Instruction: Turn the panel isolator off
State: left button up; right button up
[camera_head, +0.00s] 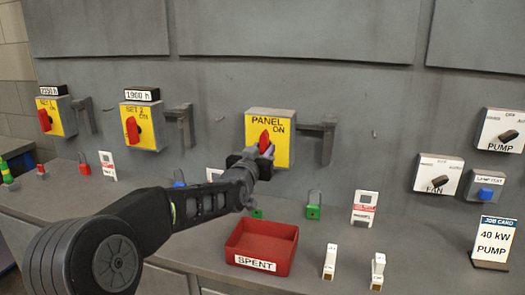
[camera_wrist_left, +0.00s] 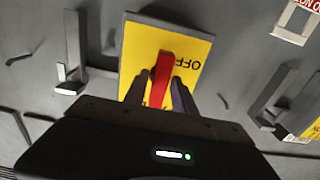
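The panel isolator (camera_head: 284,125) is a yellow plate on a grey box, marked PANEL with ON near its top right. Its red handle (camera_head: 264,141) stands close to upright. My left gripper (camera_head: 262,158) is at the handle from below and hides the plate's lower left. In the left wrist view the red handle (camera_wrist_left: 165,68) lies between the fingertips of my left gripper (camera_wrist_left: 161,88). The fingers look apart, with a small gap on each side of the handle. The letters OFF show turned around on the yellow plate (camera_wrist_left: 190,47) there. My right gripper is not in view.
A grey bracket (camera_head: 322,138) sits right of the panel isolator. Two similar isolators with red handles, SET 1 (camera_head: 56,117) and SET 2 (camera_head: 142,126), are at the left. A red SPENT tray (camera_head: 287,268), a green padlock (camera_head: 313,211) and a job card (camera_head: 493,241) stand on the ledge.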

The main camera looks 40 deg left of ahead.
pick_arm(q)
grip_shut()
dwell(0.4)
